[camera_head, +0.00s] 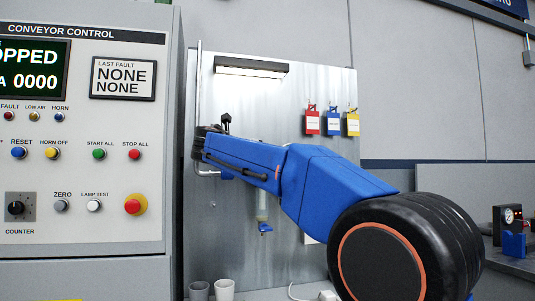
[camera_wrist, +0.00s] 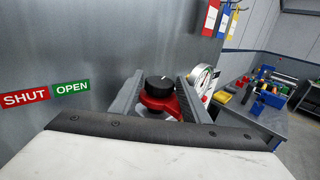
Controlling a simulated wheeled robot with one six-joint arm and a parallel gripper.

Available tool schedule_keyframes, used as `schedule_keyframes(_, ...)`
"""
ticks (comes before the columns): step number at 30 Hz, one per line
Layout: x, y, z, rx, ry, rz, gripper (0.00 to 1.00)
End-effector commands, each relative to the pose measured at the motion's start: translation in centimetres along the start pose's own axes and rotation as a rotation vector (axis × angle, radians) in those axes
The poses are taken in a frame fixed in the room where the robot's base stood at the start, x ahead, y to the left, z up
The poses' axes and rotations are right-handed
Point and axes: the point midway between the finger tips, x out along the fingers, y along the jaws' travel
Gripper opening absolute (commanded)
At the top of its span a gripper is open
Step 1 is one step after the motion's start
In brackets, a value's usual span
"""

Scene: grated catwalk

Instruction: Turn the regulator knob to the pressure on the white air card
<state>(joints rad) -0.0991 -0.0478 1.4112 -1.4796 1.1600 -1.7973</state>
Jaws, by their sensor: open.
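The black regulator knob (camera_wrist: 160,86) with a white pointer line sits on a red part (camera_wrist: 163,104) in the wrist view. My gripper (camera_wrist: 160,79) is open, with one finger on each side of the knob; I cannot tell whether either finger touches it. A round white gauge (camera_wrist: 202,79) stands just right of the right finger, which partly covers it. In the head view my blue arm hides the knob and gauge; a clear bowl with a blue bottom (camera_head: 264,229) hangs below the arm. No readable white air card shows; only a white edge (camera_head: 309,239) peeks out under my arm.
Red SHUT and green OPEN labels (camera_wrist: 50,93) are on the metal panel at left. Red, blue and yellow tags (camera_head: 333,123) hang at upper right. The conveyor control cabinet (camera_head: 90,220) stands left. Cups (camera_head: 224,289) stand below. A cluttered bench (camera_wrist: 265,115) is at right.

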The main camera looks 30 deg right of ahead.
Motion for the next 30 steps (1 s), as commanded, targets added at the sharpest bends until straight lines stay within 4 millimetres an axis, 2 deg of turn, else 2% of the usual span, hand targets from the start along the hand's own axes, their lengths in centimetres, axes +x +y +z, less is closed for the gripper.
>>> schedule_keyframes(3,2.0,0.0,-0.1,-0.001,0.001,-0.003,0.42)
schedule_keyframes(9,4.3,0.0,-0.1,0.0,0.001,-0.002,0.42)
schedule_keyframes(15,5.2,0.0,-0.1,0.0,0.001,0.0,0.42)
schedule_keyframes(23,5.2,0.0,-0.1,0.0,0.001,0.0,0.42)
schedule_keyframes(27,5.2,0.0,-0.1,0.0,0.001,0.0,0.12)
schedule_keyframes(30,5.2,0.0,0.0,0.0,0.001,0.001,0.12)
